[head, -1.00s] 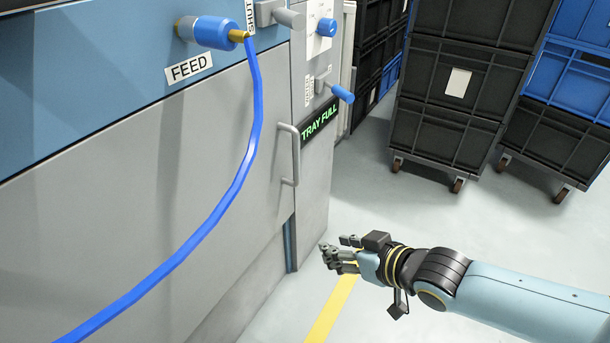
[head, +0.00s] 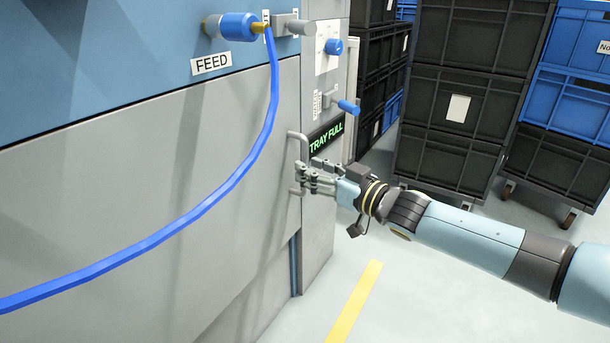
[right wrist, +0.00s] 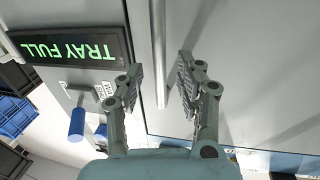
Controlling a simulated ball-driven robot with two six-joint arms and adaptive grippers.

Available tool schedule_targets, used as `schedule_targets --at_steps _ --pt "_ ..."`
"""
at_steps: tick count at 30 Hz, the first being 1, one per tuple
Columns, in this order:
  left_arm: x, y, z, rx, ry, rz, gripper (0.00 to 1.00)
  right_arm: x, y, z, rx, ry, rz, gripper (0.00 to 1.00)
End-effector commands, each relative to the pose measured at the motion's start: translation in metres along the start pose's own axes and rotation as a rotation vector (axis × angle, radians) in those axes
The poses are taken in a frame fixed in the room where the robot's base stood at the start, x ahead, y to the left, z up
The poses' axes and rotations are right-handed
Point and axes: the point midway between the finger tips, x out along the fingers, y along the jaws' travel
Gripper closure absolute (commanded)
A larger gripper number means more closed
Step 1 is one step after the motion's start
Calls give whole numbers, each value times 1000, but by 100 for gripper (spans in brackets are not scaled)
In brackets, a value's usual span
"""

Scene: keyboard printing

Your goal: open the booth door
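The booth door is the grey panel (head: 225,170) on the machine's front in the head view, and it looks shut. Its upright grey bar handle (head: 292,150) is at the panel's right edge, beside the lit "TRAY FULL" sign. My right gripper (head: 307,178) is at the handle's lower part, its fingers pointing left at it. In the right wrist view the gripper (right wrist: 160,75) is open, with the handle bar (right wrist: 158,40) showing between its two fingers and clear of both. I cannot tell how deep the bar sits between them. My left gripper is not in view.
A blue hose (head: 235,180) hangs across the panel from the FEED fitting (head: 238,26). A blue-tipped lever (head: 347,106) juts out above the TRAY FULL sign (head: 326,136). Stacked crates on wheels (head: 460,110) stand behind at right. The floor below my arm is clear.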

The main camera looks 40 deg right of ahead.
Motion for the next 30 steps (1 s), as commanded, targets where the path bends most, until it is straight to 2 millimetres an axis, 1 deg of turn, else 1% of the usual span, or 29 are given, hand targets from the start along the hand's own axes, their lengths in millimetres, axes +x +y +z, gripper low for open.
schedule_targets --at_steps 1,3,6,15,23,24,30 --pt "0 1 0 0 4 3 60 7 0 3 0 -1 0 64" --pt "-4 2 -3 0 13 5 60 15 0 2 1 -1 0 64" --pt "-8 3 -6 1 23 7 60 21 0 1 0 -1 0 64" --pt "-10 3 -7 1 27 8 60 24 0 -1 1 0 0 64" --pt "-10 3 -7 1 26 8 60 24 0 0 1 -1 0 98" --pt "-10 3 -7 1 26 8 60 24 0 0 1 -1 0 100" --pt "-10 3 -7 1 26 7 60 23 0 0 1 -1 1 100"
